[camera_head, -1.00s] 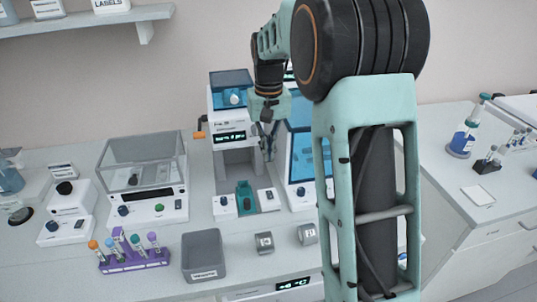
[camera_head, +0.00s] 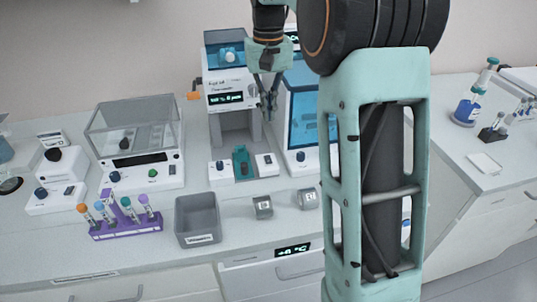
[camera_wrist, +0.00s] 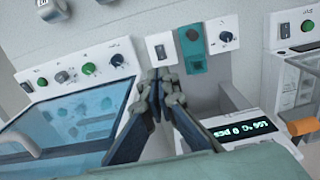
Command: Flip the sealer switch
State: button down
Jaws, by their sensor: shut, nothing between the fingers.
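The device I take for the sealer (camera_head: 224,88) is a white tower with a blue top, a lit display and an orange side handle; its label is too blurred to read. On its base are a blue knob, a teal holder (camera_head: 241,162) and a small dark rocker switch (camera_head: 267,160) on a white block at the right. The switch also shows in the wrist view (camera_wrist: 160,51), just beyond my fingertips. My gripper (camera_head: 270,114) is shut and empty, pointing down above the switch block, apparently apart from it. The wrist view shows its fingers (camera_wrist: 166,82) together. The switch's position is unclear.
A blue-windowed cabinet (camera_head: 305,112) stands close to the right of my gripper. A clear-lidded device (camera_head: 136,128) is at the left. A purple tube rack (camera_head: 125,225), a grey bin (camera_head: 198,220) and two small metal blocks sit in front.

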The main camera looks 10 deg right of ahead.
aim_at(268, 161)
notch_tip(268, 161, down, 14)
jog(key=shift+f, duration=0.1)
dwell(0.5)
